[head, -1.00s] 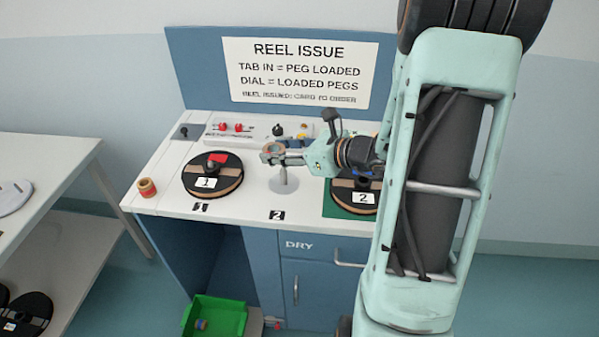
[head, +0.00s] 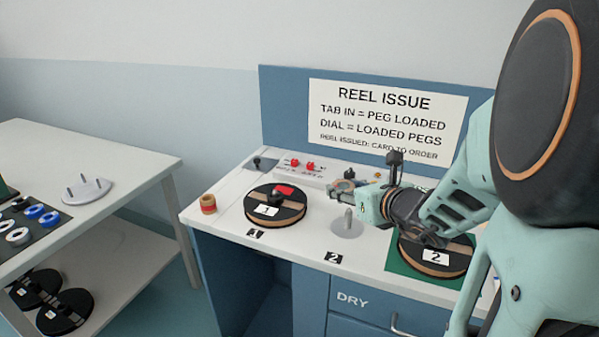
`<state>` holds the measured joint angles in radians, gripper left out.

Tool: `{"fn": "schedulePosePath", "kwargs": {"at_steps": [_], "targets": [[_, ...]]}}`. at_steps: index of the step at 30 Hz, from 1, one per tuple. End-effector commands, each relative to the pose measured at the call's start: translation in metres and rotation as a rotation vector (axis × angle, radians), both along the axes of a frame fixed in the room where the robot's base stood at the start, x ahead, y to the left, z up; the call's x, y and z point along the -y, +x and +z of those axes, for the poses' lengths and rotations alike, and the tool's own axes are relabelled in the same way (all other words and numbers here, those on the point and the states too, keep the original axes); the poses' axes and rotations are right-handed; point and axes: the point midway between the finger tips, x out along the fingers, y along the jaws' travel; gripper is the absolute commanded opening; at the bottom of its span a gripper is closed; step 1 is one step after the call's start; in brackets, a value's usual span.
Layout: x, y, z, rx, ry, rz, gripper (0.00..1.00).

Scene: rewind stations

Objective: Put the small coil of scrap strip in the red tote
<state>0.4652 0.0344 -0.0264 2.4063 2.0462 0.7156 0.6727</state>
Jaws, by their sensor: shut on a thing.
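My gripper (head: 338,194) is shut on a small ring-shaped coil (head: 342,186) with a tan rim, held above the white counter behind the bare peg. The coil is small in the picture and partly covered by the fingers. My arm reaches in from the right. No red tote shows in the head view.
The white counter (head: 225,212) carries reel 1 (head: 288,213), reel 2 (head: 430,273) on a green mat, a bare peg (head: 348,222) and a red-and-tan roll (head: 208,203). A switch panel stands behind. A side table (head: 110,155) at left holds rings; black reels lie beneath.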

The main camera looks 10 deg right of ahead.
Motion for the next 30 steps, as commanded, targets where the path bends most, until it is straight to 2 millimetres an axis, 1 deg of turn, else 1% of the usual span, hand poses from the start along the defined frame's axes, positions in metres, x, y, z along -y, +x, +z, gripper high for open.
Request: {"fn": "schedulePosePath", "kwargs": {"at_steps": [1, 9, 12, 15, 19, 26, 27, 30], "targets": [[0.002, 0.01, -0.007, -0.002, 0.003, 0.0, 0.14], [0.012, 0.061, -0.03, 0.0, 0.003, 0.001, 0.14], [0.015, 0.073, -0.05, -0.003, 0.003, 0.002, 0.14], [0.017, 0.085, -0.064, -0.001, 0.002, 0.001, 0.14], [0.02, 0.095, -0.075, 0.0, 0.0, 0.001, 0.14], [0.022, 0.104, -0.085, 0.0, 0.0, 0.001, 0.14], [0.022, 0.106, -0.089, 0.0, 0.001, 0.002, 0.14], [0.022, 0.104, -0.107, -0.002, 0.002, 0.001, 0.14]]}}
